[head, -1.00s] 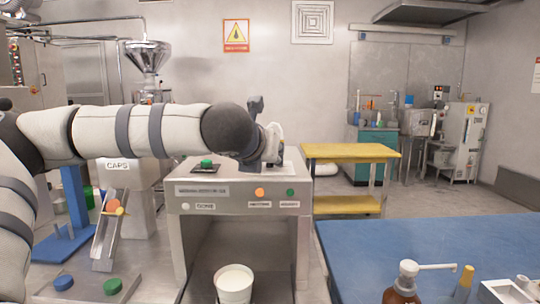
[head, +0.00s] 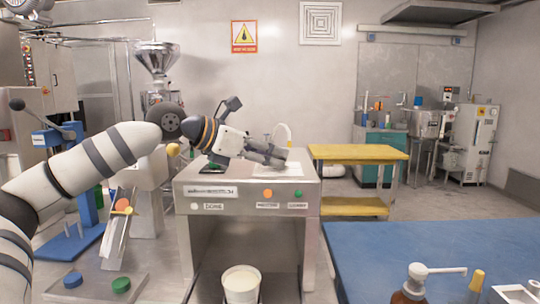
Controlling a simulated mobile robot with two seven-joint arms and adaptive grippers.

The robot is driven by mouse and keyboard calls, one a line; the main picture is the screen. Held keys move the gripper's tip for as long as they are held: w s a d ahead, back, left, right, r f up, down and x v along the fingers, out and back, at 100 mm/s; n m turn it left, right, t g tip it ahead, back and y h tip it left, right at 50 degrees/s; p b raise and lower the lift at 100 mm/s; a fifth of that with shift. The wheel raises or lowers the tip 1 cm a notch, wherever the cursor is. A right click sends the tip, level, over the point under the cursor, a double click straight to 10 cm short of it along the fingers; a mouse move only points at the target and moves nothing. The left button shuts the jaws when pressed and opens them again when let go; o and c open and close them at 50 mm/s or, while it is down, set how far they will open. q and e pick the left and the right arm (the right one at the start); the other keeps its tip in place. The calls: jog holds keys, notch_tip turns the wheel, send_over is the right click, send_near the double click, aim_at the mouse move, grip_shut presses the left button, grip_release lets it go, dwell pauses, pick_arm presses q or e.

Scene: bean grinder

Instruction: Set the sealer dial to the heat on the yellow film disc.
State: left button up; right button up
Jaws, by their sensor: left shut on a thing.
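The sealer is probably the steel box-shaped machine (head: 190,225) in the middle, with a pale round light, an orange one (head: 268,194) and a green one (head: 299,194) on its front band. A cup with pale contents (head: 241,284) stands in its open bay. My left gripper (head: 278,158) is over its top, fingers pointing right above a white sheet (head: 291,170). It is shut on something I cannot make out. A small green part on a dark plate (head: 212,167) lies under my left wrist. I cannot make out the dial or a yellow film disc. My right gripper is not in view.
A blue table (head: 430,245) with a pump bottle (head: 412,283) fills the lower right. A yellow-topped stand (head: 357,152) is behind it. A slanted chute with an orange disc (head: 122,205) and a block with blue and green buttons (head: 121,285) are at left.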

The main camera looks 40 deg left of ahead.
pick_arm(q)
jog(key=shift+m+h, duration=0.3)
dwell(0.4)
jog(key=o, duration=1.1)
jog(key=shift+o, duration=0.2)
jog(key=v, duration=1.2)
jog(key=shift+w+a+r, duration=0.1)
jog(key=shift+r, duration=0.05)
